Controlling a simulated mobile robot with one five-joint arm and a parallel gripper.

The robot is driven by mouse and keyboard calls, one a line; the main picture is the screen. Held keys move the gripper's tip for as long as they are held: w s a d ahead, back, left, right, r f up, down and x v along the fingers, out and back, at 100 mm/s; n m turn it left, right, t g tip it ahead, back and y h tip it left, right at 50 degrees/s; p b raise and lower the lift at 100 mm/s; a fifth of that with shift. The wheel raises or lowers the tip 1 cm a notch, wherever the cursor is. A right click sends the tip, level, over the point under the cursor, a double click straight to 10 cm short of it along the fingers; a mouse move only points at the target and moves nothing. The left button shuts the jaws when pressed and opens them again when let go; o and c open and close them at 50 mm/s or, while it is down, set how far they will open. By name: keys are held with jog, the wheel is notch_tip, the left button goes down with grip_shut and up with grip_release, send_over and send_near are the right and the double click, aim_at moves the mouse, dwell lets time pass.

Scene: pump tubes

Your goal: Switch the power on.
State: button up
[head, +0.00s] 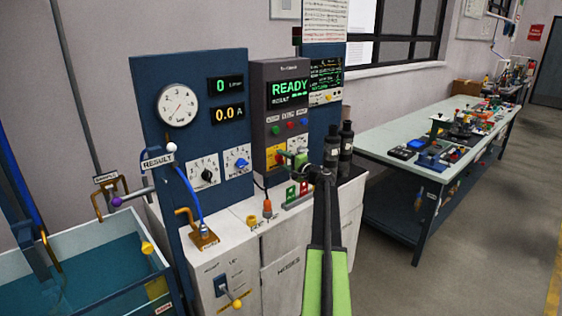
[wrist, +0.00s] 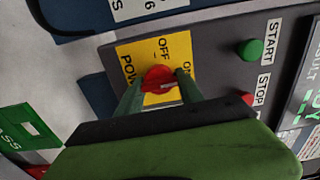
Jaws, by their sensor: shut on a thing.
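The red power knob (wrist: 157,75) sits on a yellow plate (wrist: 128,57) marked POWER, OFF and ON, on the grey control panel. In the wrist view my gripper (wrist: 158,88) has one green finger on each side of the knob and is shut on it. A pale mark on the knob points toward the right of that view; I cannot tell exactly which label it lines up with.
A green START button (wrist: 250,49) and a red STOP button (wrist: 248,99) are close by. The panel screen (head: 289,93) reads READY, and the current display (head: 227,113) reads 0.0 A. Black bottles (head: 347,145) stand right of my gripper. A water tank (head: 90,255) is at left.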

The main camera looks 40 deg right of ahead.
jog(key=shift+w, duration=0.1)
dwell(0.3)
jog(key=o, duration=1.4)
jog(key=s, duration=0.5)
jog(key=s+a, duration=0.1)
jog(key=s, duration=1.1)
jog(key=shift+s+a, duration=0.15)
jog(key=shift+s, duration=0.05)
